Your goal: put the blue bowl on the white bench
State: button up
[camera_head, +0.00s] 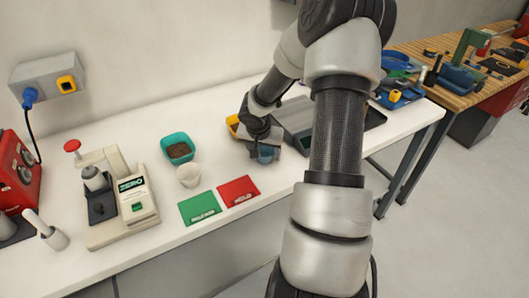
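The white bench (120,245) runs along the wall. My gripper (264,151) is low over the bench, pointing down, at the middle of the view. A teal container (177,147) with brown contents stands on the bench to the left.
A white cup (189,176), a green card (199,208) and a red card (239,191) lie left of my gripper. A beige machine (125,200) stands at left.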

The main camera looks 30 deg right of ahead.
jog(key=o, duration=0.4)
jog(key=shift+r, duration=0.1)
jog(key=shift+r+p, duration=0.25)
jog(key=shift+p, duration=0.15)
jog(key=p+v, duration=0.1)
jog(key=v, duration=1)
jog(key=shift+a+r, duration=0.25)
jog(key=shift+s, duration=0.15)
